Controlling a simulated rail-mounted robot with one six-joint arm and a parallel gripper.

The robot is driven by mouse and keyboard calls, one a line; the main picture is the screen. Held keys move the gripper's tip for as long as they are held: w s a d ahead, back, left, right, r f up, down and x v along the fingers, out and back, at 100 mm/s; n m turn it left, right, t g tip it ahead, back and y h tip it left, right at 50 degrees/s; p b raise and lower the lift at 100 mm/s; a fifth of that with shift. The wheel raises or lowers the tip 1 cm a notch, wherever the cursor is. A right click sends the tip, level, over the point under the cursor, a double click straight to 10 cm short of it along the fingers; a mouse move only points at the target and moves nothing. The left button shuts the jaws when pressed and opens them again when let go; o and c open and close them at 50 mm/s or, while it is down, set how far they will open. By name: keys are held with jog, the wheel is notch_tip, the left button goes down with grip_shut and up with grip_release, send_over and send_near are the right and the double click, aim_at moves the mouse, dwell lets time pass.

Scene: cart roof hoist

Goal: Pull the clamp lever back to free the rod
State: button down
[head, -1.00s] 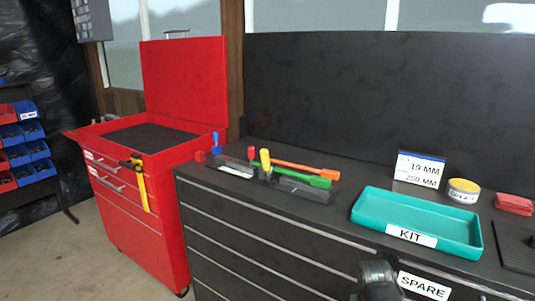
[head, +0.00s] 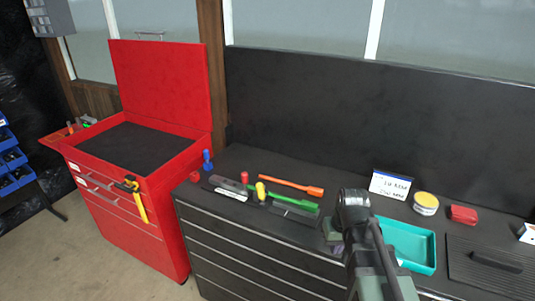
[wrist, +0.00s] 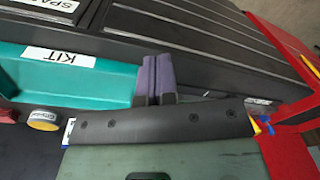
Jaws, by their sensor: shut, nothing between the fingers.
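A yellow and black clamp-like tool (head: 138,197) hangs at the front right corner of the red cart (head: 165,205); I cannot make out a separate lever or rod on it. A yellow strip (wrist: 311,66) shows at the right edge of the wrist view. My gripper (wrist: 157,60) is shut and empty, its two purplish fingers together over the edge of the teal tray.
The cart's red lid (head: 163,90) stands open. The dark bench (head: 250,160) holds an orange tool (head: 290,187), a green tool (head: 290,203), the teal tray (head: 418,245) marked KIT, a sign (head: 390,186), a round tin (head: 426,203) and a red block (head: 463,214). Floor shows left of the cart.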

aim_at(261, 195)
jog(key=w+a+r+n+y+p, duration=0.1)
jog(key=w+a+r+n+p, duration=0.15)
jog(key=w+r, duration=0.55)
jog(key=w+a+n+g+y, duration=0.15)
jog(key=w+a+n, duration=0.3)
jog(key=w, duration=0.85)
jog(key=w+a+n+g+y, duration=0.1)
jog(key=w+a+n+y, duration=0.4)
jog(key=w, duration=0.7)
jog(key=s+a+f+m+h+b, duration=0.1)
jog(key=s+a+f+b, duration=0.4)
jog(key=a+f+b, duration=0.3)
jog(key=shift+a+f+h+b, duration=0.25)
jog(key=shift+a+h+b, duration=0.1)
jog(key=shift+b, duration=0.2)
